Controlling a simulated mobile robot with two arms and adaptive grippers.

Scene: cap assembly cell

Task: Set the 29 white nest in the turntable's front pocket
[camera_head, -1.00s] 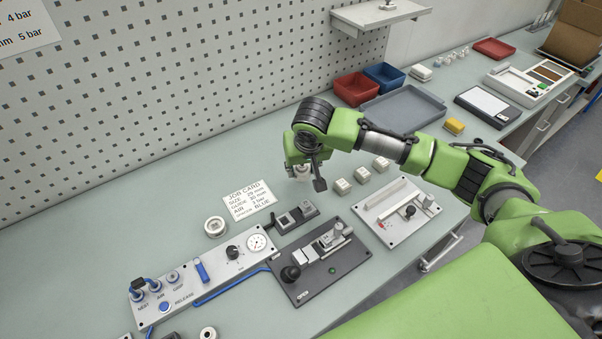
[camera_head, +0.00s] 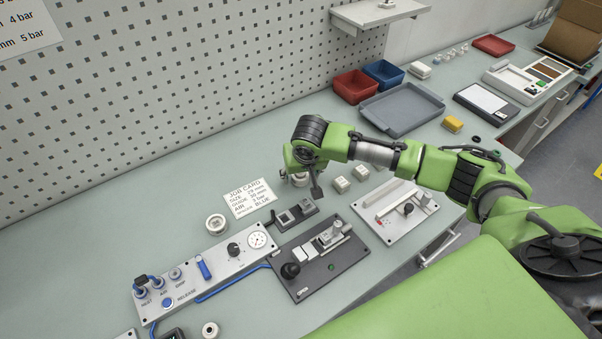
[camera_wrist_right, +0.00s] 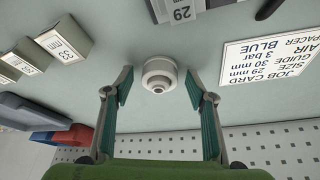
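A round white stepped part (camera_wrist_right: 160,76), which looks like a nest, stands on the bench between the fingers of my right gripper (camera_wrist_right: 160,112). The fingers are open, with a gap on each side of it. I cannot read a size on it. In the head view the same part (camera_head: 300,180) shows just below my right gripper (camera_head: 304,172), partly covered by it. Another round white part (camera_head: 216,224) stands left of the job card, and one more (camera_head: 210,329) at the bottom edge. I cannot make out the turntable or its front pocket. My left gripper is not in view.
The job card (camera_head: 249,198) lies left of the gripper. White labelled blocks (camera_head: 341,185) stand just right of it. A dark fixture plate (camera_head: 318,262), a control panel (camera_head: 190,284) and a light fixture plate (camera_head: 395,212) are nearer. A grey tray (camera_head: 402,110) lies behind.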

